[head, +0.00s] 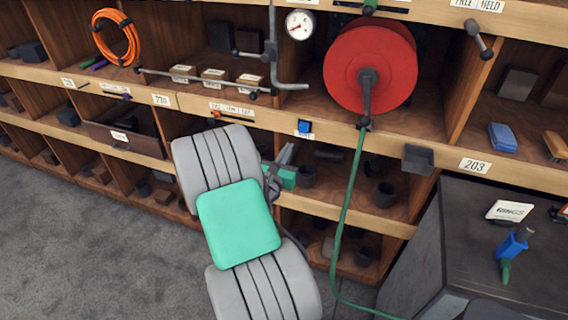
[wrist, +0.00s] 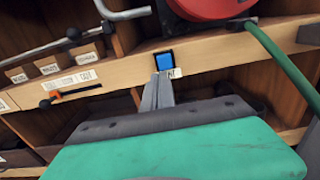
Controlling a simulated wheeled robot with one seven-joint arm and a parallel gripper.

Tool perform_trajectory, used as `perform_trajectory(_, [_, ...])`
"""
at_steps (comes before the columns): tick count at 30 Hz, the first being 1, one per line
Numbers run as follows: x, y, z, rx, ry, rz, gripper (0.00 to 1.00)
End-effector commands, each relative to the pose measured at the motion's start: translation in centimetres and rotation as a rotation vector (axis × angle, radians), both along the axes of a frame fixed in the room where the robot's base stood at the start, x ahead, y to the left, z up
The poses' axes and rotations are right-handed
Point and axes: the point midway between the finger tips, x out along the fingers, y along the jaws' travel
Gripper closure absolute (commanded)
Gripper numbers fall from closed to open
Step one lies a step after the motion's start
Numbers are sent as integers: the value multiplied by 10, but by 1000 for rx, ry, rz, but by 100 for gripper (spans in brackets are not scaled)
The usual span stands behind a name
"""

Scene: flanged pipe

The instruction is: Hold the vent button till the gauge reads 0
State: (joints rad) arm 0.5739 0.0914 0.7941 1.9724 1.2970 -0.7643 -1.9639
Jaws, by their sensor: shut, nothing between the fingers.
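The blue vent button (head: 305,126) sits on the shelf's front edge above a small white label, and also shows in the wrist view (wrist: 164,59). The round white gauge (head: 299,25) is above it; its red needle points toward the lower left, and its numbers are too small to read. My gripper (head: 286,152) is shut and empty, a little below and left of the button in the head view. In the wrist view its fingertips (wrist: 162,77) line up just under the button and cover part of the label. They look apart from the button.
A grey bent pipe (head: 274,60) stands left of the reel. An orange slider (wrist: 70,94) is on the same edge. A dark cabinet (head: 455,225) stands at right.

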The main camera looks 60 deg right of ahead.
Motion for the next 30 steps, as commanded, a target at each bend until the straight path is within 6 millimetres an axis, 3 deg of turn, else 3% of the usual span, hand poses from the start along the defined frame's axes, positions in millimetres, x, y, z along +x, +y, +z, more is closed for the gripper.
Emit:
perform_trajectory(3, [-5, 23, -2, 1, 1, 3, 100])
perform_trajectory(7, [-9, 35, -1, 1, 1, -2, 100])
perform_trajectory(23, [-11, 37, 0, 11, -42, -4, 100])
perform_trajectory(25, [-15, 36, -2, 39, -150, -20, 100])
perform_trajectory(27, [-36, 33, -10, 97, -337, -112, 100])
perform_trajectory(29, [-63, 34, -36, 191, -558, -251, 100])
perform_trajectory(30, [-84, 40, -64, 266, -711, -371, 100])
